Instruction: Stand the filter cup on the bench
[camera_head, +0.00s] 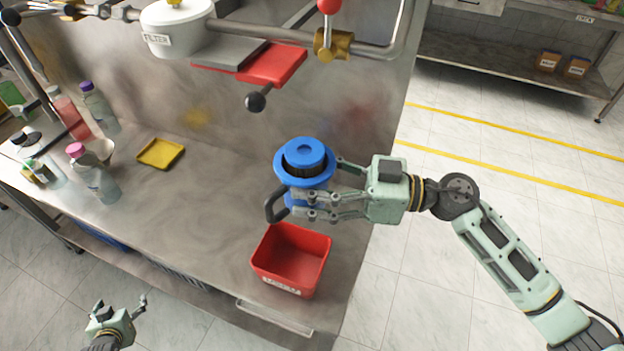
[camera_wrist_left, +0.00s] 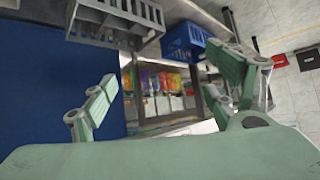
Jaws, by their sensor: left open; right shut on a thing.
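The filter cup (camera_head: 303,163) is blue with a wide rim, a dark round insert on top and a dark handle to its left. It is upright. My right gripper (camera_head: 308,205) is shut on it from the right side. Its fingers cover part of the cup's lower body, and I cannot tell whether its base touches the bench. The steel bench (camera_head: 210,215) lies beneath. My left gripper (camera_head: 120,308) is open and empty, low in front of the bench's front edge. Its open fingers also show in the left wrist view (camera_wrist_left: 170,105).
A red bin (camera_head: 292,258) stands on the bench just in front of the cup. A white filter housing (camera_head: 176,28) and a pipe with a red-knobbed valve (camera_head: 330,40) are above. A yellow tray (camera_head: 160,153) and several bottles (camera_head: 98,108) stand left. Bench between is clear.

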